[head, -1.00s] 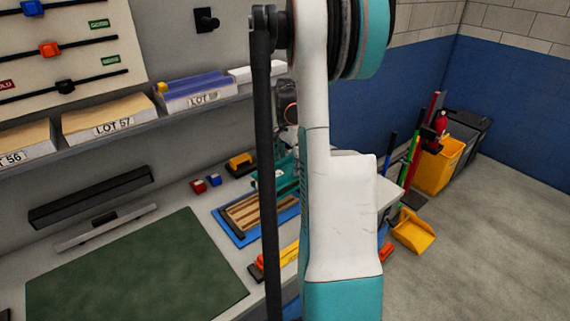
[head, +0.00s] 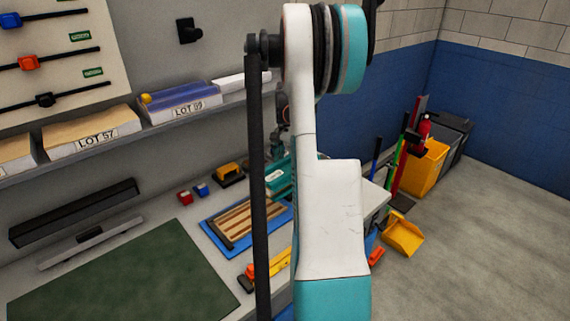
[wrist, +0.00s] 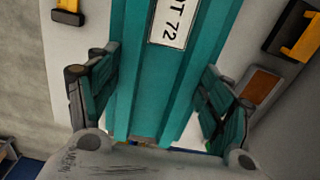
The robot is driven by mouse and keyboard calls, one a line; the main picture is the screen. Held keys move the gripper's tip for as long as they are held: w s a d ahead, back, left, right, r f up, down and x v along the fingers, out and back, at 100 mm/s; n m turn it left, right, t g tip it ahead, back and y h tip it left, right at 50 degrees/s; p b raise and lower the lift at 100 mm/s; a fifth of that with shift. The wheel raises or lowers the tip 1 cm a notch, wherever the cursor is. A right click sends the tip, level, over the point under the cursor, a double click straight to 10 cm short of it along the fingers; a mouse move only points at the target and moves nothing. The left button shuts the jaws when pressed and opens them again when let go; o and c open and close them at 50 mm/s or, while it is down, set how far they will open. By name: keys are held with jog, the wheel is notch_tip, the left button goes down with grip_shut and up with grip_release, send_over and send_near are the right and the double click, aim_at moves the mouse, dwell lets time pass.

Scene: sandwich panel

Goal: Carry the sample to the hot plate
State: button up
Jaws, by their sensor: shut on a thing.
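My gripper (wrist: 158,62) shows in the wrist view with its fingers on both sides of a teal ridged piece (wrist: 127,95), and it is shut on this piece. The piece has a white label ending in "T 72"; its far end is cut off by the frame. I take it for the sample, but cannot be sure. In the head view my arm hides the gripper; a teal body with a pale label (head: 280,177) shows partly behind the arm. I cannot make out the hot plate with certainty.
A blue tray (head: 214,235) with wooden strips, a green mat (head: 120,280), and red and blue blocks (head: 184,197) lie on the bench. A shelf above holds labelled boxes (head: 95,136). A yellow bin (head: 428,165) stands beyond the bench's right end; open floor lies at right.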

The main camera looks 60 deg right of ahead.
jog(key=shift+s+d, duration=0.15)
jog(key=shift+d, duration=0.6)
jog(key=shift+s+d, duration=0.15)
jog(key=shift+d, duration=0.55)
jog(key=shift+d, duration=0.15)
jog(key=s+d+p, duration=0.1)
jog(key=s+d, duration=0.2)
jog(key=d, duration=1)
jog(key=shift+d, duration=0.4)
jog(key=shift+f, duration=0.1)
jog(key=shift+w+f+m+b, duration=0.1)
jog(key=shift+f+m+b, duration=0.2)
jog(key=shift+f+b, duration=0.75)
jog(key=shift+f+p, duration=0.3)
jog(key=shift+p, duration=0.05)
jog(key=shift+f, duration=0.15)
jog(key=shift+f+b, duration=1.05)
jog(key=shift+f, duration=0.75)
